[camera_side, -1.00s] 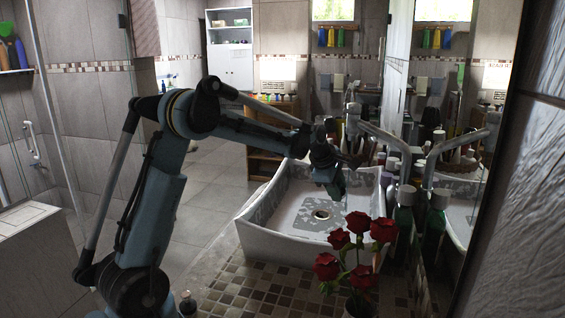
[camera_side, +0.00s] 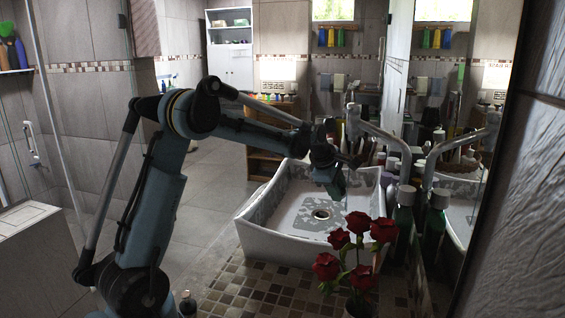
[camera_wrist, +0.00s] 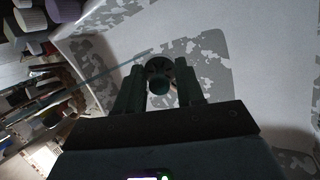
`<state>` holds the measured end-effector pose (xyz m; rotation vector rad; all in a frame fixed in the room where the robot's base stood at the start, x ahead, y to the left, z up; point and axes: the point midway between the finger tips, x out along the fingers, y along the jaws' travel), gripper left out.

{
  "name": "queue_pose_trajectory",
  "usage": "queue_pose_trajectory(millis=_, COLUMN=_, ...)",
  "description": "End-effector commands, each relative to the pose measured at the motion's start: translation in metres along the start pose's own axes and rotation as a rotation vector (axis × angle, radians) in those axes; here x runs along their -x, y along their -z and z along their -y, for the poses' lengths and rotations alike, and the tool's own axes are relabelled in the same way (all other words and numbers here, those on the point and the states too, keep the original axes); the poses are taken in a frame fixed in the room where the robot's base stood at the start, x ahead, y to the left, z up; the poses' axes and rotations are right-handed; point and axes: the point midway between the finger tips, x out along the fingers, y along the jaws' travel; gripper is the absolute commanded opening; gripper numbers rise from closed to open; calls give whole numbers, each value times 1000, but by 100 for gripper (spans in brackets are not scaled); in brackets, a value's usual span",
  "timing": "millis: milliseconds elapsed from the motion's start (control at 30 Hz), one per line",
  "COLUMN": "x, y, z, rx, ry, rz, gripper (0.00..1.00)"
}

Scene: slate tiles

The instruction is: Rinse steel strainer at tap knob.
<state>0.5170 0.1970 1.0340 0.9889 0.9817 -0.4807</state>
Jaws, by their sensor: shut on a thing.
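My gripper (camera_side: 336,186) hangs over the white sink (camera_side: 270,243), fingers pointing down into the basin. In the wrist view its two dark fingers (camera_wrist: 159,72) stand either side of a small dark round thing (camera_wrist: 160,84), which they are shut on. I cannot tell whether this is part of the steel strainer; no strainer shape is clear in either view. The metal tap (camera_side: 373,132) reaches over the sink from the right, just beside and above my gripper. A separate tap knob cannot be made out. The sink drain (camera_side: 321,214) lies below my gripper.
Red roses (camera_side: 339,238) stand in front of the sink. A small bottle (camera_side: 187,304) stands at the counter's front left. The mosaic counter (camera_side: 250,285) is otherwise mostly clear.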

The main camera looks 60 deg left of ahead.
Motion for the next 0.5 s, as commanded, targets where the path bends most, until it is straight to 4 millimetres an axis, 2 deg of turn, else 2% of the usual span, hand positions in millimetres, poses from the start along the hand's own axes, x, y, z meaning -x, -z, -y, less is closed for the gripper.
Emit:
queue_pose_trajectory(millis=167, x=2, y=0, z=1, rx=0, ry=0, rz=0, gripper=4)
queue_pose_trajectory(millis=500, x=30, y=-1, z=12, rx=0, ry=0, rz=0, gripper=4)
